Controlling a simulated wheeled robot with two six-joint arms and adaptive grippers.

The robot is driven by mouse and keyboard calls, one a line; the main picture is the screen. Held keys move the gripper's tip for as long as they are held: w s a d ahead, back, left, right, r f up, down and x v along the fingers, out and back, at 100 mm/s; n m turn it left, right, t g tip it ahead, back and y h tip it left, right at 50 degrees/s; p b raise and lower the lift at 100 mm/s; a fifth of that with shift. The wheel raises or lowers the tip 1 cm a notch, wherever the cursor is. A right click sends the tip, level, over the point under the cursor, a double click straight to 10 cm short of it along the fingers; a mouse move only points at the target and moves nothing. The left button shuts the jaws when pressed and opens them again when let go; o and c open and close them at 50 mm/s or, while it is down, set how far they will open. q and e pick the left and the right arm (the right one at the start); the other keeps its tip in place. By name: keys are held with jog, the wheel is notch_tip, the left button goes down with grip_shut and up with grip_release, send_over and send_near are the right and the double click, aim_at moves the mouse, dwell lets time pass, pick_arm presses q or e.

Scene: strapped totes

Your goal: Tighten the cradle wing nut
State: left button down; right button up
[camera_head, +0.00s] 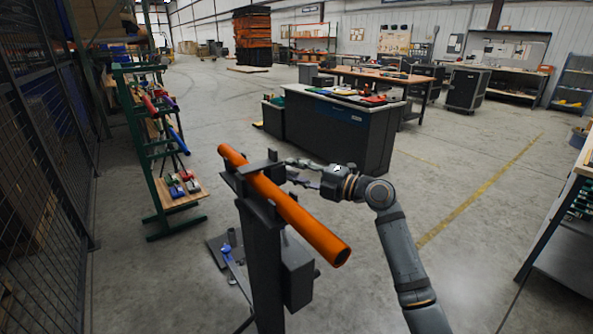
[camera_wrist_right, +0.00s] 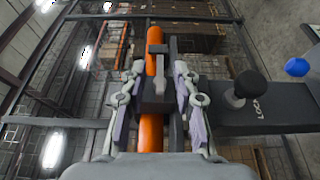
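An orange pipe (camera_head: 290,213) lies tilted across the cradle (camera_head: 256,182) on top of a dark stand (camera_head: 262,260). My right gripper (camera_head: 291,171) reaches in from the right at the cradle's side, its fingers apart. In the right wrist view the fingers (camera_wrist_right: 158,82) stand on either side of a small grey upright piece, probably the wing nut (camera_wrist_right: 161,74), in front of the orange pipe (camera_wrist_right: 151,128). I cannot tell whether the fingers touch it. In the head view the wing nut cannot be made out. My left gripper is out of view.
A black ball knob (camera_wrist_right: 249,84) on a plate marked LOCK and a blue ball (camera_wrist_right: 296,67) are right of the fingers in the wrist view. A green rack (camera_head: 130,130) stands left of the stand. A dark workbench (camera_head: 345,130) stands behind.

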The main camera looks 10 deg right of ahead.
grip_shut()
jog(key=shift+r, duration=0.1)
jog(key=shift+r+m+g+h+p, duration=0.25)
jog(key=shift+m+g+h+p, duration=0.15)
jog(key=shift+g+h+p, duration=0.45)
jog(key=g+p, duration=0.1)
jog(key=g+h+p, duration=0.1)
jog(key=p, duration=0.1)
jog(key=shift+r+m+p, duration=0.25)
jog(key=shift+m+p, duration=0.05)
jog(key=shift+m, duration=0.1)
jog(key=shift+w+f+m+g+h+p, duration=0.1)
jog(key=shift+m+g+h+p, duration=0.2)
jog(key=shift+g+h+p, duration=0.55)
jog(key=shift+f+p, duration=0.1)
jog(key=shift+p, duration=0.2)
